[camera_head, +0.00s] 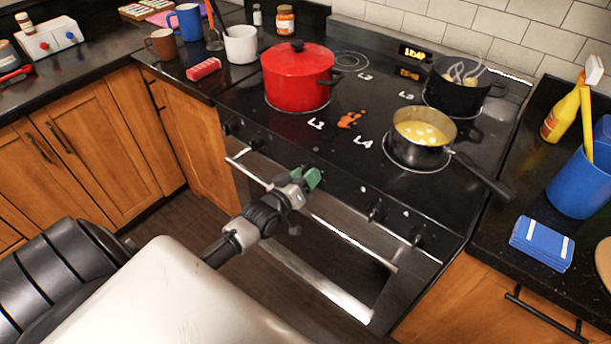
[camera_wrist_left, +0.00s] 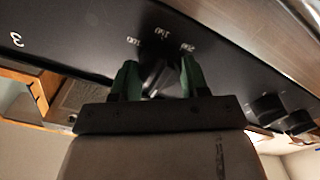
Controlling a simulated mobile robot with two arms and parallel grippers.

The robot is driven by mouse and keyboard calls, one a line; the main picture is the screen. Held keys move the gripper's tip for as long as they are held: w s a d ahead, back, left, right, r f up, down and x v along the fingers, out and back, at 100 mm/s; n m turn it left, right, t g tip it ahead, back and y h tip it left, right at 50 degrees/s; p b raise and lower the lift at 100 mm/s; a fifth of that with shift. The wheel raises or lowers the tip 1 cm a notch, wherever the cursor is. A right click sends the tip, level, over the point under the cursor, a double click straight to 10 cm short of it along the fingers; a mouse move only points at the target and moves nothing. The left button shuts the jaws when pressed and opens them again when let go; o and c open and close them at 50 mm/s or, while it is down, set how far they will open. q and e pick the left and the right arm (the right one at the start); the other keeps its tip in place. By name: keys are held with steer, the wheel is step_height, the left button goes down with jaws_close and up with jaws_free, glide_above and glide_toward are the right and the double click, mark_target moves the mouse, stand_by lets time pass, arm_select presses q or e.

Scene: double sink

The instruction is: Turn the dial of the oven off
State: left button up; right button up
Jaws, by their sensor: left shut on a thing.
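My left gripper (camera_head: 308,178) is at the front panel of the oven (camera_head: 345,235). In the left wrist view its green fingers (camera_wrist_left: 158,66) stand on either side of a black dial (camera_wrist_left: 157,76) and are shut on it. White numbers, seemingly 100, 150 and 200, are printed around this dial. The dial's pointer setting is too dark to read. In the head view the gripper hides this dial. My right gripper is not in view.
Other black knobs (camera_head: 376,212) sit along the panel on both sides. A red pot (camera_head: 297,75), a saucepan of yellow food (camera_head: 424,128) with its handle towards the front right, and a black pot (camera_head: 460,98) stand on the hob. A metal oven handle (camera_head: 350,238) runs below the panel.

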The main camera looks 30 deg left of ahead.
arm_select(q)
steer(key=shift+f, duration=0.1)
steer(key=o, duration=0.9)
steer(key=s, duration=1)
steer(key=shift+s+a+b, duration=0.35)
steer(key=shift+s+a, duration=0.05)
